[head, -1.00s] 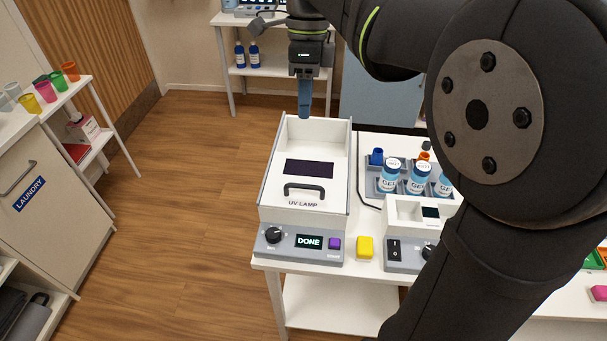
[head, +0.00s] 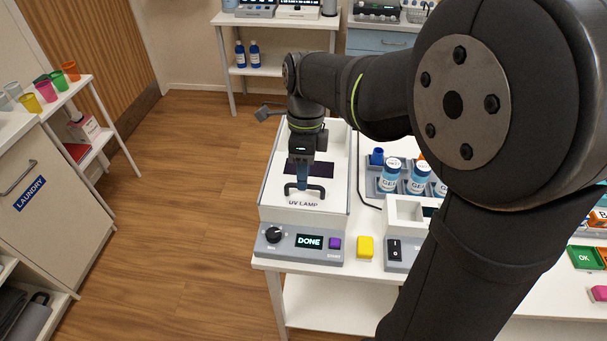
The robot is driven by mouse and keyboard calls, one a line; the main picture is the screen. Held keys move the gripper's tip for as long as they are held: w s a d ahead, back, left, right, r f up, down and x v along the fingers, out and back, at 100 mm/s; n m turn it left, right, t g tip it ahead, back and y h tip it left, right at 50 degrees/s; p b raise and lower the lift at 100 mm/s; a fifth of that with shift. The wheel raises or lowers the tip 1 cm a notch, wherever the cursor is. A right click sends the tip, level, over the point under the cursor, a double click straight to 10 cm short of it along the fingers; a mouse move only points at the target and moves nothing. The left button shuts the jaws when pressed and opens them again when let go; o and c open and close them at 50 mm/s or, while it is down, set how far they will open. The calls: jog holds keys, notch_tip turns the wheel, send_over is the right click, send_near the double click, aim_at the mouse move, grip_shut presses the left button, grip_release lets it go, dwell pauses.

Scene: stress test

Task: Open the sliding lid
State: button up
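The UV lamp box (head: 267,214) is white and stands at the front left of the white table. Its lid (head: 278,186) has a dark window and a dark handle (head: 321,190) near the front edge, above the words "UV LAMP". My gripper (head: 302,187) points down at the handle, with its blue fingers in front of or at the handle's bar. I cannot tell whether the fingers touch the handle or whether they are apart. The arm hides the back of the box and part of the window. The display (head: 309,242) reads "DONE".
A yellow block (head: 365,247) sits right of the box's control panel. My arm covers much of the right side.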

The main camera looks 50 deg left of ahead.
jog(key=shift+d+f, duration=0.1)
jog(key=shift+f, duration=0.5)
grip_shut()
jog(key=w+a, duration=0.9)
jog(key=a, duration=0.1)
jog(key=shift+w, duration=0.35)
jog(key=shift+r, duration=0.1)
